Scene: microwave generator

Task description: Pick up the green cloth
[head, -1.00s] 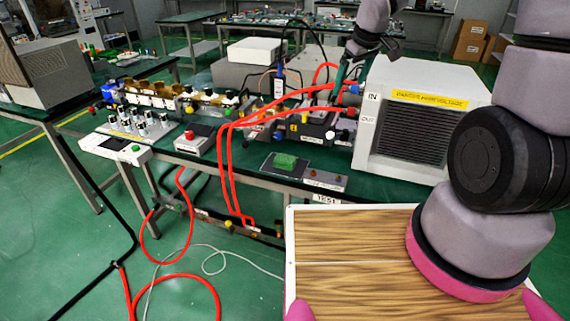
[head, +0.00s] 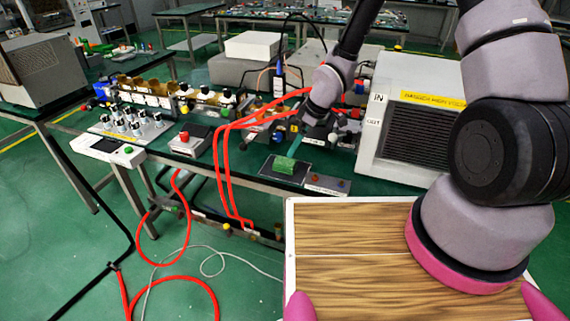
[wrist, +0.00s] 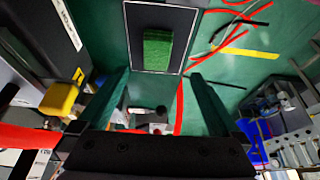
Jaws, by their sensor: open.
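The green cloth (head: 284,165) is a small block-like pad lying on a dark plate (head: 270,172) near the front edge of the green bench (head: 385,183). In the wrist view the cloth (wrist: 157,50) lies ahead of my gripper (wrist: 159,73), between the lines of its two teal fingers. The fingers are spread with nothing between them. In the head view my gripper (head: 294,149) points down just above the cloth and slightly covers its upper right; whether it touches is unclear.
A white high-voltage box (head: 412,118) stands right of the cloth. Red hoses (head: 228,150) arch close on the left and behind. A small box with a red button (head: 184,137) stands to the left, and a control strip (head: 328,184) lies just right of the plate.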

